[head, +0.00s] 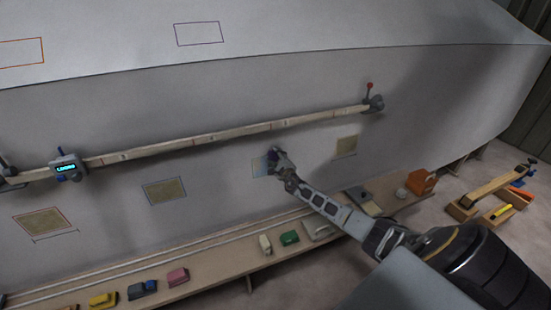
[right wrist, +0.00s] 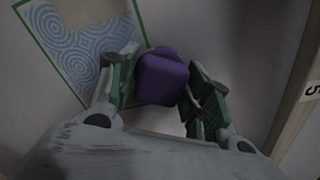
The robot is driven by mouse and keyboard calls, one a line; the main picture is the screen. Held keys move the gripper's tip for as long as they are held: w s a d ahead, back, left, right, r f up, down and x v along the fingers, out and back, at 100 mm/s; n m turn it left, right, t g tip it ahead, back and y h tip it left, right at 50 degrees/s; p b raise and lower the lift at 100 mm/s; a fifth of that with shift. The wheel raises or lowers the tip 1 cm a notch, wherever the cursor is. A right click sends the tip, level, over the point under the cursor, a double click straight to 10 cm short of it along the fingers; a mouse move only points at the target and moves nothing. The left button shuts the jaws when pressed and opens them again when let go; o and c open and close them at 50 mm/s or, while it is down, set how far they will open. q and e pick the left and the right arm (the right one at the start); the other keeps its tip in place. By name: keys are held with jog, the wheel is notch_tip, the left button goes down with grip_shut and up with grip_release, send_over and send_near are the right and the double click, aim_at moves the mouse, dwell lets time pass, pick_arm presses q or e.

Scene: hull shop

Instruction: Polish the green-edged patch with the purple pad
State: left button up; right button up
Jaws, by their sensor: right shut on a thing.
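The green-edged patch (right wrist: 82,48) is at the upper left of the right wrist view. Blue swirl marks cover much of it, with tan bare areas at its edges. In the head view it shows as a pale blue and tan patch (head: 261,166) on the hull side, partly hidden by my right gripper (head: 277,160). In the right wrist view my right gripper (right wrist: 165,92) is shut on the purple pad (right wrist: 163,78). The pad is at the patch's right edge; I cannot tell whether it touches the surface. My left gripper is not in view.
A long rail (head: 215,137) with a small display device (head: 67,168) runs above the patches. Other patches are orange-edged (head: 42,222), dark-edged (head: 164,190) and tan (head: 346,147). The shelf below holds a pink pad (head: 177,276), a green pad (head: 289,238) and an orange box (head: 421,182).

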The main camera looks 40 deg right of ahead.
aim_at(276, 161)
jog(key=shift+f, duration=0.1)
jog(key=shift+f+b, duration=1.55)
jog(key=shift+f, duration=0.05)
jog(key=shift+f+b, duration=1.4)
jog(key=shift+f, duration=0.15)
jog(key=shift+s+f+b, duration=0.1)
jog(key=shift+f+b, duration=1.45)
jog(key=shift+f, duration=0.05)
notch_tip(276, 161, down, 3)
jog(key=b, duration=0.3)
jog(key=shift+f, duration=0.15)
